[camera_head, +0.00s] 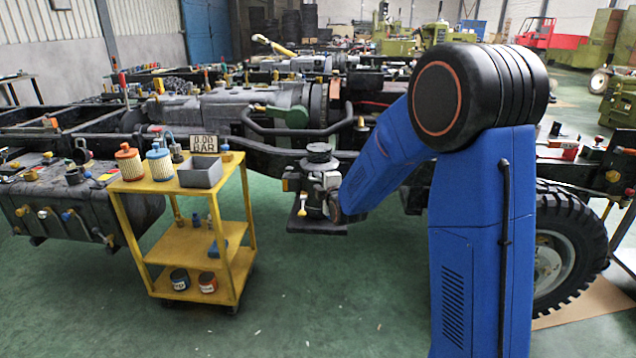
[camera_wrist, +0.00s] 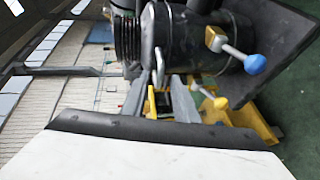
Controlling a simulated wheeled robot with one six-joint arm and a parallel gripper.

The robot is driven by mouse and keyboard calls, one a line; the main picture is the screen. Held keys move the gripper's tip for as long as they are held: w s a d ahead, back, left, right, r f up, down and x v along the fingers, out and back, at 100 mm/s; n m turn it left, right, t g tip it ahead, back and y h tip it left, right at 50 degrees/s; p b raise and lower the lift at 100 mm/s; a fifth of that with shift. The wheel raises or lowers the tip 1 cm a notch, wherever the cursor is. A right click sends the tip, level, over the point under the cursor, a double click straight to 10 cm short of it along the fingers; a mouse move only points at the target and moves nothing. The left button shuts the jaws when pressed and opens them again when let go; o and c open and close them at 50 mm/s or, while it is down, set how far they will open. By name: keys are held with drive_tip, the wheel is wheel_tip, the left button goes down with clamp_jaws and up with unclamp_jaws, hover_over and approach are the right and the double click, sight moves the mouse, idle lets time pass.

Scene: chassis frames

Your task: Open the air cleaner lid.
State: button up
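The air cleaner (camera_head: 318,170) is a dark upright canister with a round cap, beside the chassis frame and left of my blue arm. In the wrist view it shows close up as a dark cylinder (camera_wrist: 190,42) with a ribbed part at its left. My gripper (camera_wrist: 162,82) has two grey fingers, apart, with their tips close to the cylinder's lower side. I see nothing held between them. A pale metal piece (camera_wrist: 159,65) lies by the tips; contact is unclear. In the head view the gripper is mostly hidden. I cannot tell where the lid's edge is.
A lever with a blue knob (camera_wrist: 255,64) and one with a yellow knob (camera_wrist: 221,103) stick out near the fingers. A yellow cart (camera_head: 190,245) with filters and a grey bin (camera_head: 200,172) stands left. Green floor (camera_head: 330,290) in front is clear.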

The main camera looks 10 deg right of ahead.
drive_tip(key=shift+w+f, duration=0.1)
drive_tip(key=shift+w, duration=0.4)
clamp_jaws()
idle(1.2)
